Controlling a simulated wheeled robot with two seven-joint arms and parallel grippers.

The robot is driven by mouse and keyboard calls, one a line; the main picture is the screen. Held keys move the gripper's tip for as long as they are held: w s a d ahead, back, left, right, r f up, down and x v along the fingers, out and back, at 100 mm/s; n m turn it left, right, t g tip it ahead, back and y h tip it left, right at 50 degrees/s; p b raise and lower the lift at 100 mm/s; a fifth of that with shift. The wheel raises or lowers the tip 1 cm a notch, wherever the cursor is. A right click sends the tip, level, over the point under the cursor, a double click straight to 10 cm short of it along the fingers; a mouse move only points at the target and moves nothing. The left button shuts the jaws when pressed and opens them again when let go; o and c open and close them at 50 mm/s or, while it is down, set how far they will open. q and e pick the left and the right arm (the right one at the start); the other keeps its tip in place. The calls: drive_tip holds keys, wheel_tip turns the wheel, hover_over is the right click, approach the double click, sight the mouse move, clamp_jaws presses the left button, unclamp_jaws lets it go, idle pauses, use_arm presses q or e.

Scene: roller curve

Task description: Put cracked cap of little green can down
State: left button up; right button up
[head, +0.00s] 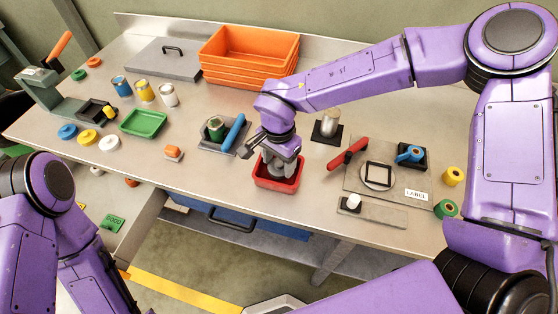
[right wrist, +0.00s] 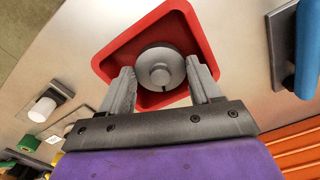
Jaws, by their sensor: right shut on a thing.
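My right gripper (head: 283,172) points down into the small red tray (head: 291,182) near the table's front edge. In the right wrist view its two fingers (right wrist: 160,88) are shut on a round grey cap (right wrist: 160,62) with a raised knob in its middle. The red tray's wall (right wrist: 113,55) surrounds the cap in that view. I cannot tell whether the cap touches the tray floor. The little green can (head: 215,128) stands on a grey fixture to the left of the gripper. My left arm shows at the lower left, its gripper out of frame.
A blue handle (head: 234,132) lies beside the green can. A red-handled tool (head: 348,153) and a labelled board (head: 410,180) are to the right. A green tray (head: 143,122) and loose caps are left; stacked orange bins (head: 248,55) stand behind.

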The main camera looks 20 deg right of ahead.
sight(279, 166)
drive_tip(key=shift+s+f, duration=0.4)
drive_tip(key=shift+f, duration=0.15)
drive_tip(key=shift+w+f, duration=0.1)
drive_tip(key=shift+w, duration=0.15)
drive_tip(key=shift+f, duration=0.25)
drive_tip(key=o, duration=0.9)
drive_tip(key=shift+r, duration=0.15)
wheel_tip(279, 166, up, 12)
drive_tip(key=shift+s+r+b, duration=0.1)
drive_tip(key=shift+r+b, duration=0.1)
drive_tip(key=shift+b, duration=0.3)
